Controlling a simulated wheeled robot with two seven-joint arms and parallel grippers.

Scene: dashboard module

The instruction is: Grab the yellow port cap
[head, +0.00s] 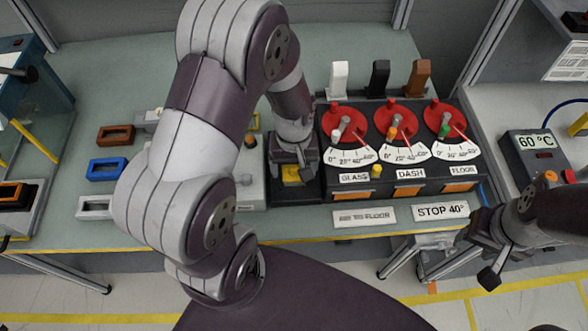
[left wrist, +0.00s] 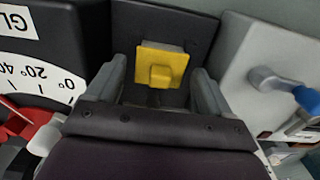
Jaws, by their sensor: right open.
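The yellow port cap (left wrist: 160,67) is a square yellow plate with a raised grip, seated on a dark panel at the left end of the dashboard module. In the head view the cap (head: 291,174) is partly hidden by my left gripper (head: 291,168), which points down over it. In the left wrist view the gripper's two fingers stand open, one on each side of the cap, with gaps between them and it. My right gripper (head: 485,255) is open and empty, at the table's front edge on the right, away from the cap.
The dashboard module (head: 345,182) carries red dials (head: 388,115) and coloured levers right of the cap. A grey box with a lever (left wrist: 262,85) stands close beside the cap's panel. Coloured blocks (head: 108,168) sit at left.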

